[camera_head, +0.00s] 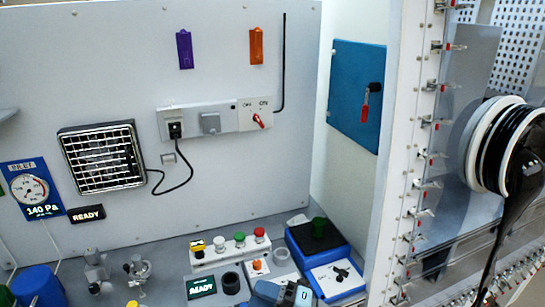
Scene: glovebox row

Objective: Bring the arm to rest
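I cannot make out either of my grippers or arms in the head view. At the right edge, a black glove sleeve (516,190) hangs down from a white port ring (480,140) and narrows towards the bottom of the picture. Whether anything is inside the sleeve is hidden.
A clamp-lined frame (417,170) stands on the right. On the bench are a button box (228,247), a blue device with a black top (317,240), metal fittings (95,270) and a blue container (37,288). The back wall carries a vent grille (101,157) and a socket strip (212,120).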

